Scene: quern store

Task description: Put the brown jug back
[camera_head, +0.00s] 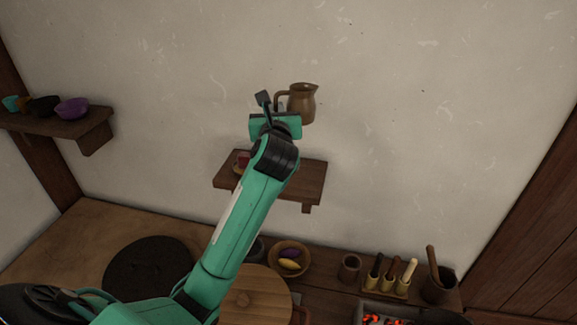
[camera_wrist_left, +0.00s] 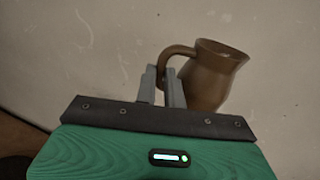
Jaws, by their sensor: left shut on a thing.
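The brown jug (camera_head: 303,103) hangs in the air in front of the pale wall, above the middle wall shelf (camera_head: 312,180). It is roughly upright, with its spout to the right and its handle to the left. My left gripper (camera_head: 280,103) is shut on the jug's handle; the fingers are partly hidden by the wrist in the head view. In the left wrist view the jug (camera_wrist_left: 213,78) shows to the right of the fingers (camera_wrist_left: 163,84), with its handle between them. My right gripper is not in view.
A small red thing in a dish (camera_head: 242,160) sits on the middle shelf's left end. The shelf's right part is bare. A left shelf (camera_head: 85,124) holds several bowls. Below are a fruit bowl (camera_head: 308,262), a small cup (camera_head: 349,268), a utensil rack (camera_head: 390,288) and glowing coals (camera_head: 385,320).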

